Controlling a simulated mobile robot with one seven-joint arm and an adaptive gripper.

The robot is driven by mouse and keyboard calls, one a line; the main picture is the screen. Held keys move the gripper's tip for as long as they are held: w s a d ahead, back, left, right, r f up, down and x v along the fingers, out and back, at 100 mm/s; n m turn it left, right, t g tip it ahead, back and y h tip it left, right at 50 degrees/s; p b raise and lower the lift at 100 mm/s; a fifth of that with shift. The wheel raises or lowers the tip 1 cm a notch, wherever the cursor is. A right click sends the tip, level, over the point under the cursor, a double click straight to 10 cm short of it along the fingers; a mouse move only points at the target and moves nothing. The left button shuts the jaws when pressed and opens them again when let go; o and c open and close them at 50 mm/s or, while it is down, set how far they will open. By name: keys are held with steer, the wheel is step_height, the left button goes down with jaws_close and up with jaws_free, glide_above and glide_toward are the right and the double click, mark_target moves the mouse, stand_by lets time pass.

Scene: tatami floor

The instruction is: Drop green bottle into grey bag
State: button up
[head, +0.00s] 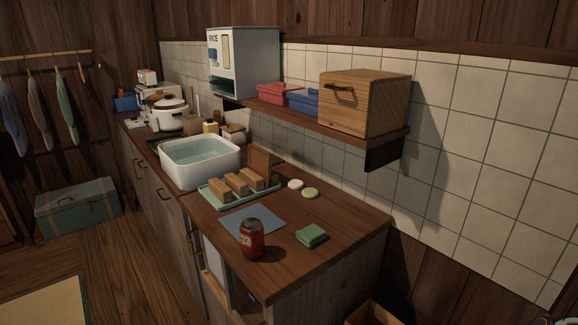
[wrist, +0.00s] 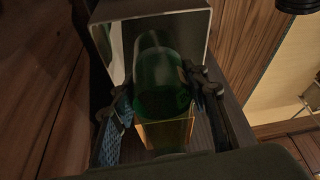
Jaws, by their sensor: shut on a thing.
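In the wrist view, my gripper (wrist: 162,88) is shut on a dark green bottle (wrist: 160,75), with a dark finger on either side of it. The far end of the bottle is inside or in front of a pale-rimmed, box-like opening (wrist: 152,14); I cannot tell which. A yellowish patch (wrist: 166,133) shows below the bottle; I cannot tell whether it is a label or another thing. My gripper and the bottle do not show in the head view. I cannot make out a grey bag in either view.
In the head view, the wooden counter (head: 350,222) holds a red jar (head: 252,240), a green sponge (head: 311,235), a tray (head: 212,199) of wooden blocks and a white basin (head: 180,178) of water. A shelf (head: 330,122) above bears boxes. Wooden floor (head: 140,260) is open at left.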

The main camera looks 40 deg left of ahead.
step_height(320, 180, down, 2)
steer(key=shift+f+b, duration=0.1)
steer(key=shift+b, duration=0.3)
steer(key=o, duration=1)
steer(key=shift+o, duration=0.2)
steer(key=v, duration=1.2)
steer(key=shift+d, duration=0.1)
